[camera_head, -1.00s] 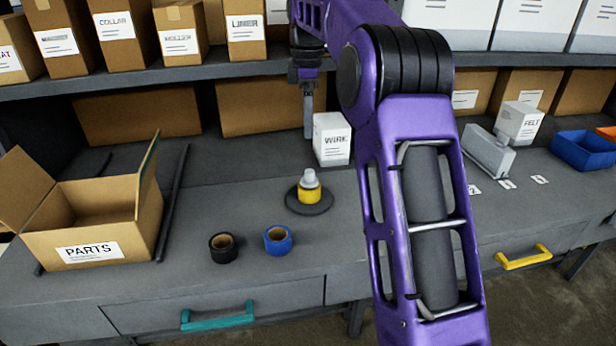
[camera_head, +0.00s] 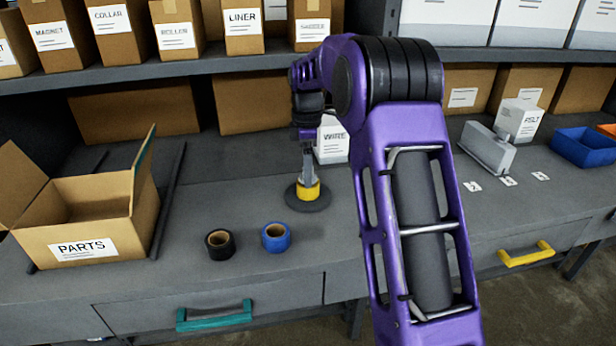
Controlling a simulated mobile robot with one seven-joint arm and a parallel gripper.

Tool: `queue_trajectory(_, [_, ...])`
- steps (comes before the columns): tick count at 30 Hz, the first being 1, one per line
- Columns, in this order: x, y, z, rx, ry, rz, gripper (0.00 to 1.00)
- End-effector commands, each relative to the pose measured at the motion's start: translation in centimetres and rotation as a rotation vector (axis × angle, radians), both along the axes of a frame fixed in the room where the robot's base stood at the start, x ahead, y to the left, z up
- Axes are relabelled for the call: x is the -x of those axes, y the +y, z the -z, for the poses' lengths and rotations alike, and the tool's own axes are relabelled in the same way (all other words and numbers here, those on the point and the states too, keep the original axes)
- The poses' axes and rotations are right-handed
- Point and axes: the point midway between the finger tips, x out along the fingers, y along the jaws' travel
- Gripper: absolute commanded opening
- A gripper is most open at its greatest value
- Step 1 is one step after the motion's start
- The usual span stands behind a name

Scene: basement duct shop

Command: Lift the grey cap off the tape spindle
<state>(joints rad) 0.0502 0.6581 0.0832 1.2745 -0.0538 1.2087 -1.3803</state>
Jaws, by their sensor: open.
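The tape spindle stands on the bench, its dark round base (camera_head: 318,204) flat on the top and a yellow tape roll (camera_head: 309,192) around its post. My gripper (camera_head: 308,171) points straight down over the spindle, its fingers at the height of the cap, just above the yellow roll. It is open. The grey cap is mostly hidden behind the fingers, so I cannot tell whether they touch it.
A black tape roll (camera_head: 220,244) and a blue tape roll (camera_head: 276,237) stand in front of the spindle. The open PARTS box (camera_head: 95,230) is at left. A white WIRE box (camera_head: 333,143) stands close behind my gripper.

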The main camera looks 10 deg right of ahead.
Motion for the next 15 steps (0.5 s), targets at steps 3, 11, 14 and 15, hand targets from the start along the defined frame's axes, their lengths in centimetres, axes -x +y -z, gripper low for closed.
queue_trajectory(3, [0.0,0.0,0.27,0.0,-0.001,0.0,0.92])
queue_trajectory(11, [-0.02,-0.01,0.21,0.0,-0.001,0.0,0.7])
queue_trajectory(14, [-0.02,-0.02,0.2,0.0,-0.001,0.0,0.52])
queue_trajectory(15, [-0.02,-0.01,0.2,0.0,-0.001,0.0,0.45])
